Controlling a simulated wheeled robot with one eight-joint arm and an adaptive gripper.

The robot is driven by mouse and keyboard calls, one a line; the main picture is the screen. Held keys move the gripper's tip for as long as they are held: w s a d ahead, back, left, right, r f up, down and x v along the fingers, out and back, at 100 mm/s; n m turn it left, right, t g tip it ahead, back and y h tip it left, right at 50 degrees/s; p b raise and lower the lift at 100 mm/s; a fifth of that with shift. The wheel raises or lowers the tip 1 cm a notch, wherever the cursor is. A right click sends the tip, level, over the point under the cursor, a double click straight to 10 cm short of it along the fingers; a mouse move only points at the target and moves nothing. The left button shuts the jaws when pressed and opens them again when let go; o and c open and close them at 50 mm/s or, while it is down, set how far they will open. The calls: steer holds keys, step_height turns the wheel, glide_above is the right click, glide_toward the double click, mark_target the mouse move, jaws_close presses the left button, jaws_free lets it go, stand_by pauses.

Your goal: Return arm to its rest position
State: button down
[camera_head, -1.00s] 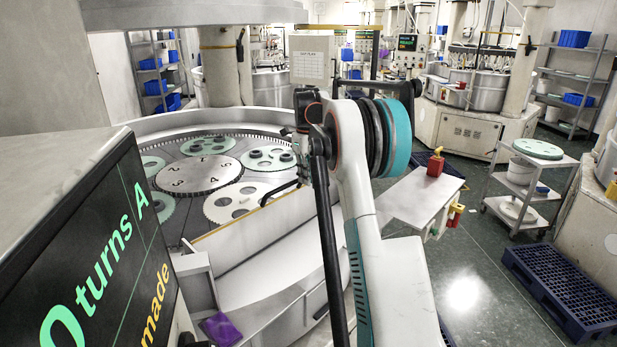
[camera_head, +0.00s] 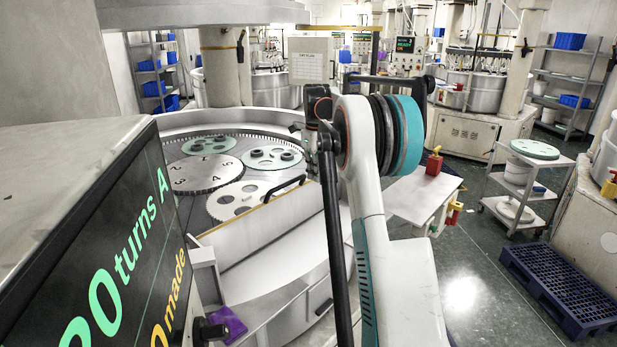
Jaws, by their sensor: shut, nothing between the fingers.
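My arm (camera_head: 385,240) rises from the bottom middle of the head view, with a teal-ringed joint (camera_head: 408,135) at its top. My gripper (camera_head: 297,127) shows only as a small dark tip left of the upper joint, over the far right rim of the lapping machine. It is shut and empty. Most of it is hidden behind my own arm links. It seems apart from the machine's discs.
The lapping machine (camera_head: 270,241) with toothed carriers stands behind my arm. A screen console (camera_head: 115,262) stands close at left. A white bench (camera_head: 420,201) with a red container (camera_head: 434,166), a trolley (camera_head: 512,206) and a blue pallet (camera_head: 560,288) are at right. Floor between them is clear.

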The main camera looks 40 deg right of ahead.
steer(key=w+r, duration=0.4)
steer(key=r, duration=0.3)
steer(key=shift+p, duration=0.35)
steer(key=shift+d, duration=0.1)
